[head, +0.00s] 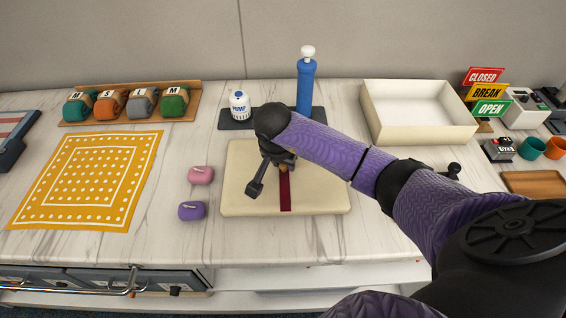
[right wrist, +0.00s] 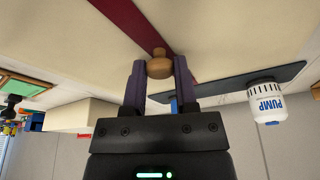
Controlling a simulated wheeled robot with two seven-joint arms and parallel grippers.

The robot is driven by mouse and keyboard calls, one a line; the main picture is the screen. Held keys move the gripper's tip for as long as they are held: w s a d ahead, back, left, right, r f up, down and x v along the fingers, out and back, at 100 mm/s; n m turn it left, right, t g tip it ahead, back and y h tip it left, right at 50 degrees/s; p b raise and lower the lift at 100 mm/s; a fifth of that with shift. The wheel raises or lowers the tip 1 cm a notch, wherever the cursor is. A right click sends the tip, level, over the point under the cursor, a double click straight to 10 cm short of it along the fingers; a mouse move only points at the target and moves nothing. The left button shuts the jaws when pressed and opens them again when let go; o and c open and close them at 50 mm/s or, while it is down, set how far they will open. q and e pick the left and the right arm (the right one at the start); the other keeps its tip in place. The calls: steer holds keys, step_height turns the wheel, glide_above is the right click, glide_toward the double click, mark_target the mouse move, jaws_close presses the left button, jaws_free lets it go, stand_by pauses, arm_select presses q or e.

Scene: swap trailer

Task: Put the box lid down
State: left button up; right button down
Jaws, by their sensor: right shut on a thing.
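The box lid (head: 240,195) is a flat cream slab with a dark red band across it and a small wooden knob. It lies level over the middle of the counter, near the front; I cannot tell whether it touches the counter. My right gripper (head: 270,178) reaches down over it and is shut on the lid's knob. In the right wrist view the knob (right wrist: 158,65) sits between the two fingertips, with the red band (right wrist: 140,25) beside it. The open cream box (head: 418,125) stands empty at the back right. My left gripper is out of view.
A pump bottle (head: 239,106) and a blue cylinder (head: 306,85) stand on a dark mat behind the lid. Pink (head: 200,175) and purple (head: 192,210) small items lie left of it, beside a yellow patterned cloth (head: 85,222). Rolled items fill a wooden tray (head: 190,88).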

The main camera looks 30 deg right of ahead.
mark_target(278, 184)
steer(key=shift+r, duration=0.1)
steer(key=shift+c, duration=1.9)
jaws_free()
steer(key=shift+r, duration=0.25)
steer(key=p+v, duration=0.3)
steer(key=v, duration=0.8)
steer(key=shift+r, duration=0.3)
steer(key=shift+s+a+f, duration=0.1)
steer(key=shift+s+a, duration=0.05)
